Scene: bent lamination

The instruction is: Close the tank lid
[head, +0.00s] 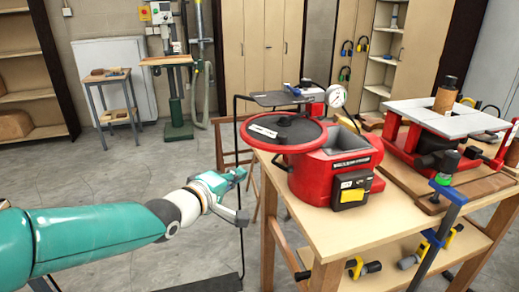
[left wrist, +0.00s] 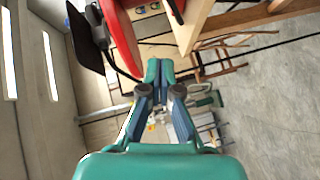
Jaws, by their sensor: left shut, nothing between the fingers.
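The red tank (head: 335,178) stands on the wooden bench, with a grey opening showing in its top. Its round lid (head: 283,133), dark with a red rim, sits off to the left of the opening, roughly flat and overhanging the bench's left edge. Part of the lid's red rim (left wrist: 122,42) shows at the top of the left wrist view. My left gripper (head: 241,174) is shut and empty, left of and lower than the lid, apart from it. The closed fingertips also show in the left wrist view (left wrist: 160,68). My right gripper is not in view.
The wooden bench (head: 400,212) carries a red-based machine with a grey table (head: 435,117) and a blue clamp (head: 440,215). A black plate (head: 283,98) and a gauge (head: 336,96) stand behind the lid. A wooden chair (head: 232,140) is behind my gripper. Floor at left is clear.

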